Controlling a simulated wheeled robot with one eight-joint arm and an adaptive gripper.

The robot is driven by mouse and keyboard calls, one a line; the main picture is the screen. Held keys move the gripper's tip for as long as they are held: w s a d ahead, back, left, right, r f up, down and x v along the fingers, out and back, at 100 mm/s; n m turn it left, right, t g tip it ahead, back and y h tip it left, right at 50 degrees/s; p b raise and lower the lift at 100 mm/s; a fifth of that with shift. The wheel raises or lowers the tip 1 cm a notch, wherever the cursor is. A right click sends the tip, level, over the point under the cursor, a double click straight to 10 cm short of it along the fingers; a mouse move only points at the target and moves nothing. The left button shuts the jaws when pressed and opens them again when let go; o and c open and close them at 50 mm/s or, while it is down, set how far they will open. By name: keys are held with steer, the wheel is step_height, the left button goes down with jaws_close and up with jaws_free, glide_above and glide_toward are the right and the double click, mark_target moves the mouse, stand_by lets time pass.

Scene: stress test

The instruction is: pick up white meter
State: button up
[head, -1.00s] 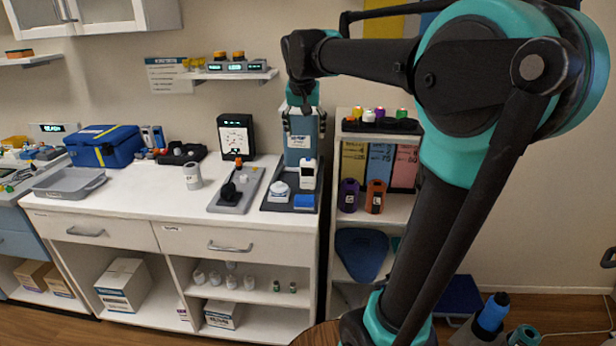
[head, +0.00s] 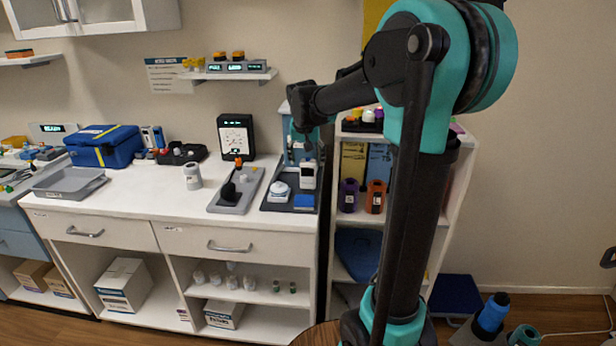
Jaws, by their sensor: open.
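A small upright white meter (head: 308,176) with a dark screen stands on a dark tray (head: 272,204) at the right end of the white counter. My gripper (head: 305,150) is open and points down just above the meter, in front of a blue-grey box (head: 294,159). The fingers are small and dark in this view, and I cannot tell whether they touch the meter.
A white round device (head: 279,190) and a blue block (head: 304,201) share the tray. A grey tray (head: 240,203) with a black item is to the left. A black-framed dial (head: 236,137) stands behind.

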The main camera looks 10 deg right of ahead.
mark_target(308, 177)
steer(key=x, duration=0.4)
steer(key=shift+d+f, duration=0.1)
steer(key=shift+f, duration=0.05)
steer(key=shift+c, duration=0.2)
steer(key=c, duration=1.3)
